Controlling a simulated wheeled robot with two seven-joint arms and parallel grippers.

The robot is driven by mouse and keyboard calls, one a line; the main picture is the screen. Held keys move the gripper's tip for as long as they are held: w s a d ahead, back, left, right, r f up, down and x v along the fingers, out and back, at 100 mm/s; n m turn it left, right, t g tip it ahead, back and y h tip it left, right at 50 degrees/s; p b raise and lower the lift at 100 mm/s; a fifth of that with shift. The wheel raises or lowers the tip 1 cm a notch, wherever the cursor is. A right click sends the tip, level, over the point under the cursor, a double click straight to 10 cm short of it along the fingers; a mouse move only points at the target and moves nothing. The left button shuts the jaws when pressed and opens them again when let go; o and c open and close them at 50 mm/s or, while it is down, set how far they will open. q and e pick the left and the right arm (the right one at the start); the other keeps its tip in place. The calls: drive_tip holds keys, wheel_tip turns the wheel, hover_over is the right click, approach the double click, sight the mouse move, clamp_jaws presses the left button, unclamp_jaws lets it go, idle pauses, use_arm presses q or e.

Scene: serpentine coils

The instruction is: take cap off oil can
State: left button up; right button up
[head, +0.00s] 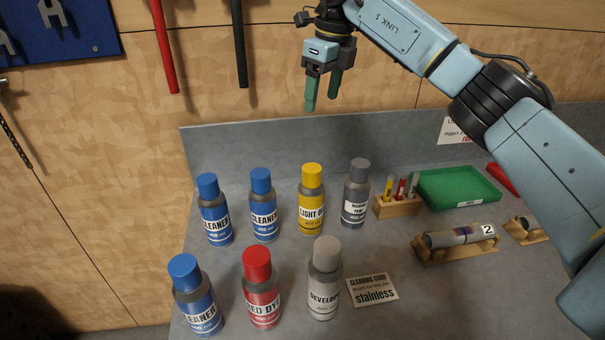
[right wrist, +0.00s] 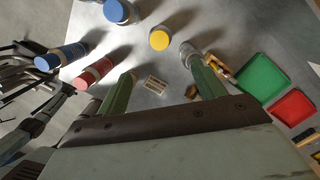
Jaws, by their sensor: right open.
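The oil can (head: 311,206) is yellow, labelled "LIGHT O…", and stands upright in the back row on the grey bench. Its yellow cap (head: 312,170) sits on top. The cap also shows in the right wrist view (right wrist: 159,40), beyond and between my fingers. My right gripper (head: 321,102) is open and empty, with two green fingers. It is raised well above the cans in the head view, apart from the cap. It also shows in the right wrist view (right wrist: 162,75). My left gripper is not seen in the head view.
Blue cleaner cans (head: 264,214), a red can (head: 262,295), a developer can (head: 324,285) and a grey-capped can (head: 355,198) stand around it. A pen block (head: 397,207), green tray (head: 440,190), wooden cradle (head: 450,251) and card (head: 373,290) lie to the right.

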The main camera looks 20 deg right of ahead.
wheel_tip(320, 180, down, 6)
drive_tip(key=b, duration=0.5)
hover_over(312, 168)
drive_tip(key=f, duration=0.5)
drive_tip(key=f+b, duration=0.1)
drive_tip(key=f, duration=0.1)
drive_tip(key=shift+s+d+f, duration=0.25)
drive_tip(key=shift+d, duration=0.1)
drive_tip(key=shift+w+a+f, duration=0.1)
drive_tip(key=shift+f, duration=0.85)
drive_tip(key=shift+w+a+f, duration=0.15)
drive_tip(key=shift+f, duration=0.85)
drive_tip(key=shift+w+a+f, duration=0.1)
drive_tip(key=shift+f, duration=0.85)
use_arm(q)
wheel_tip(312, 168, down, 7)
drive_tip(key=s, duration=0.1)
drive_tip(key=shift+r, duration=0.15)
use_arm(e)
drive_tip(key=c, duration=1.1)
